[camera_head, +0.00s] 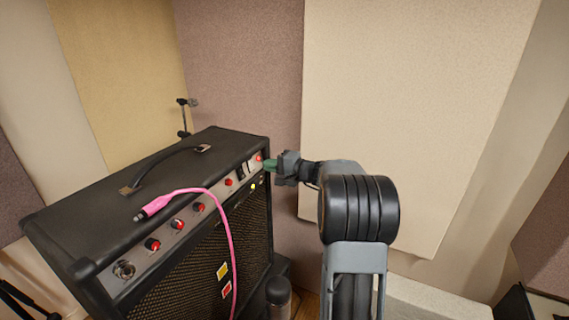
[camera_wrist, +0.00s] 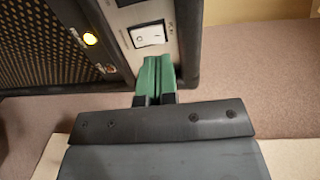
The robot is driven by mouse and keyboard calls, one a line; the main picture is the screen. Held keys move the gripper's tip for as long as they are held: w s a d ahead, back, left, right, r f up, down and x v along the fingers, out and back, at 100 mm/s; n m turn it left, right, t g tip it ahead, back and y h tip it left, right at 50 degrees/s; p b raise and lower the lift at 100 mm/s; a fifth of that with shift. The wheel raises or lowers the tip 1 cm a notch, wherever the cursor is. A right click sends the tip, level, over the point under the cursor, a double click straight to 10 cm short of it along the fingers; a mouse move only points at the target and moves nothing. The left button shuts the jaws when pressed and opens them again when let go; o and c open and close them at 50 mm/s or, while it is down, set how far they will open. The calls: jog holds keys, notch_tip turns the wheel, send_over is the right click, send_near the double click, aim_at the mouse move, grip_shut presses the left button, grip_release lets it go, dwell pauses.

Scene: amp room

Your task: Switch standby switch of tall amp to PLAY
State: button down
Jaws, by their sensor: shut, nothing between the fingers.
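The tall black amp (camera_head: 255,215) stands at left with a pale control panel along its top front edge. In the wrist view a white rocker switch (camera_wrist: 149,35) sits near the panel's end, with part of a dark switch (camera_wrist: 124,3) at the top edge. In the wrist view the fingertips (camera_wrist: 154,72) are just below the white switch; contact is unclear.
A pink cable (camera_head: 222,215) runs over the panel and down the grille, its plug on the amp's top. Red knobs (camera_head: 178,224) line the panel.

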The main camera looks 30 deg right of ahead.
aim_at(251, 161)
jog(key=shift+p+x, duration=0.85)
jog(key=shift+x, duration=1.6)
